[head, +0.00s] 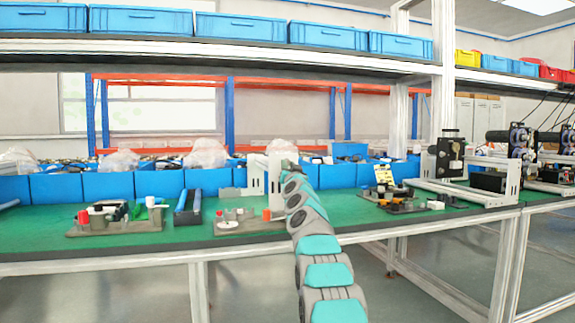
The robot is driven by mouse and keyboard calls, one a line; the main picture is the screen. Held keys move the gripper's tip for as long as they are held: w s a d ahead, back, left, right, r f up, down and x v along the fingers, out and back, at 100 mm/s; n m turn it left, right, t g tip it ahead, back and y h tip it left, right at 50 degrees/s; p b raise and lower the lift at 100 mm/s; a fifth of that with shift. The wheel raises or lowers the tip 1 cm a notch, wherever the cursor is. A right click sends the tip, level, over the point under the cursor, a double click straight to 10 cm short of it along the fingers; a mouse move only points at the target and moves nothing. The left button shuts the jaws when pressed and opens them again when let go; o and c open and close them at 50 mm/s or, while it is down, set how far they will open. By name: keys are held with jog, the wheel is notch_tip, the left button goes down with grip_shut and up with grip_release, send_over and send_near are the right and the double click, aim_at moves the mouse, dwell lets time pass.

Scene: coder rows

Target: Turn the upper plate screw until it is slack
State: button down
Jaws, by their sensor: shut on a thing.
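My arm reaches from the bottom middle up to the workbench. My gripper (286,163) is at its far end, small and mostly covered by my own wrist. It is at the white upright plates (256,174) of a small fixture, right against or just in front of the right-hand plate (274,182). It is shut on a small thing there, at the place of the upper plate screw. The screw itself is hidden by the gripper and wrist, so its turn and looseness cannot be seen.
The green bench top (345,205) holds a grey tray of parts (115,228) at left and another fixture (390,195) at right. Blue bins (82,187) line the back. A shelf (250,51) with blue crates (240,27) runs above. A metal frame (465,190) stands further right.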

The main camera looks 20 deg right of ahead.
jog(key=shift+d+f+n+y+b, duration=0.15)
jog(key=shift+n+y+b, duration=0.25)
jog(key=shift+n+b, duration=0.45)
jog(key=shift+n, duration=0.55)
jog(key=shift+n+y, duration=0.4)
jog(key=shift+n, duration=0.1)
jog(key=shift+r+n+y+p, duration=0.3)
jog(key=shift+n+y+p, duration=0.2)
jog(key=shift+n, duration=0.5)
jog(key=shift+f+n+p, duration=0.1)
jog(key=shift+n+p, duration=0.25)
jog(key=shift+n, duration=0.25)
jog(key=shift+y, duration=0.4)
